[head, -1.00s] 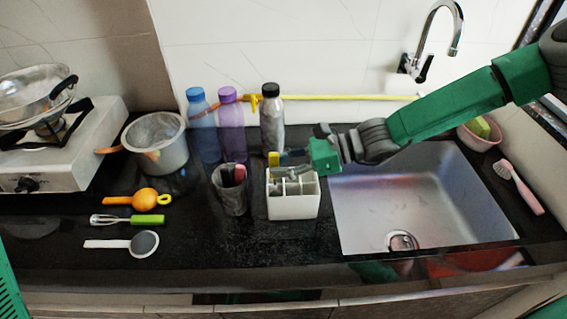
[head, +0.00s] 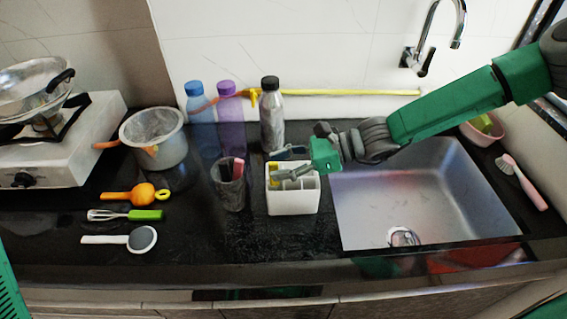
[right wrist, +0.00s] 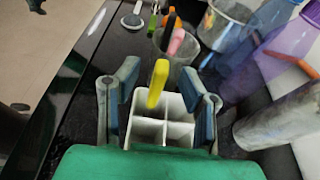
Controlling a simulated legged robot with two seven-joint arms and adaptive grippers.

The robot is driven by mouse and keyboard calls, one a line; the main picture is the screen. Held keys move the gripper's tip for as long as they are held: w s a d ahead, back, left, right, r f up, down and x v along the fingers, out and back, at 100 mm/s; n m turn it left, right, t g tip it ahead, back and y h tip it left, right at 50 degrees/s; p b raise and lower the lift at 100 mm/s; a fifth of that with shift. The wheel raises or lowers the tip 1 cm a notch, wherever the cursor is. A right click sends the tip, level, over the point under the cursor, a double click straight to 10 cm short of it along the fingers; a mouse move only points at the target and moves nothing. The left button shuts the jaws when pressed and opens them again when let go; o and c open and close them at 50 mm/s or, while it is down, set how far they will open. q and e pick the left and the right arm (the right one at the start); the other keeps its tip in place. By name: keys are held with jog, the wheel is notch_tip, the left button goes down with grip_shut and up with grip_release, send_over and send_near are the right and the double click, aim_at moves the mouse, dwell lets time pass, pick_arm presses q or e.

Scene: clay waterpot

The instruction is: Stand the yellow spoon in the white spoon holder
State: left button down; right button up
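The white spoon holder (head: 293,202) stands on the dark counter left of the sink; its divided compartments show in the right wrist view (right wrist: 147,142). The yellow spoon (right wrist: 157,84) stands with its lower end hidden in the holder, a little tilted, apparently in a left compartment in the head view (head: 274,177). My right gripper (head: 288,163) is just above the holder. In the right wrist view its fingers (right wrist: 160,88) are spread wide on either side of the spoon, with gaps between. My left gripper is not in view.
A grey cup (head: 231,188) with utensils stands close left of the holder. Several bottles, including a dark-capped one (head: 271,118), stand behind. The sink (head: 420,190) is at right. A pot (head: 155,140) and loose utensils are at left.

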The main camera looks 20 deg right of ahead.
jog(key=v, duration=1.2)
jog(key=shift+d, duration=0.1)
dwell(0.4)
